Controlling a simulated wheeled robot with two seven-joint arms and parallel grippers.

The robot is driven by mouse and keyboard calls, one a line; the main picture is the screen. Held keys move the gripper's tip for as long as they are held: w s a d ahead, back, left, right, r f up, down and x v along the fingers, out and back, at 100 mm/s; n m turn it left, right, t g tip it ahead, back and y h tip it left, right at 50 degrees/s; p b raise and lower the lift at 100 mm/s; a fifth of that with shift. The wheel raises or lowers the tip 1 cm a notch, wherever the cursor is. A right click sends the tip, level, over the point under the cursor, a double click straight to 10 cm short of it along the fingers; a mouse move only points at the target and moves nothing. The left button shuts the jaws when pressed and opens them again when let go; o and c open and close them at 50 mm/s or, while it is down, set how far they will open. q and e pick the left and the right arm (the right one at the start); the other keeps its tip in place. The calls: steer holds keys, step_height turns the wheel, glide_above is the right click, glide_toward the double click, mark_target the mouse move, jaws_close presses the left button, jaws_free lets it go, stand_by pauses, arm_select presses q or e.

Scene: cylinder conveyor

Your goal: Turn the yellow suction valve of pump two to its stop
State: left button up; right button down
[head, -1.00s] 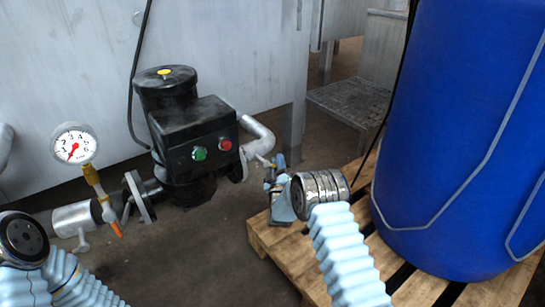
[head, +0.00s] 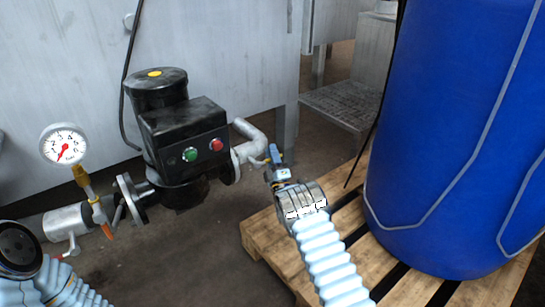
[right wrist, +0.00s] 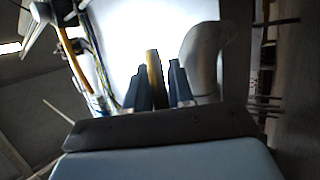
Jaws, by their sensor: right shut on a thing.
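The pump (head: 180,140) is black with a yellow spot on top and green and red buttons. A grey bent pipe (head: 250,138) leaves its right side. My right gripper (head: 273,155) is at this pipe, largely hidden by its own body. In the right wrist view, its two dark fingers are shut on a yellow valve lever (right wrist: 154,78), one finger on each side. The lever's valve body is hidden, and the head view does not show the lever clearly. My left wrist is at the lower left; its gripper is out of view.
A pressure gauge (head: 63,145) on a brass stem and an orange-tipped handle (head: 107,231) are left of the pump. A blue drum (head: 450,130) stands on a wooden pallet (head: 262,229) at the right, close to my right arm. Grey tank walls stand behind.

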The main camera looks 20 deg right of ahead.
steer(key=shift+r+n+y, duration=0.25)
steer(key=shift+n+y, duration=0.15)
steer(key=shift+n, duration=0.1)
steer(key=c, duration=1.1)
jaws_free()
steer(key=shift+f, duration=0.15)
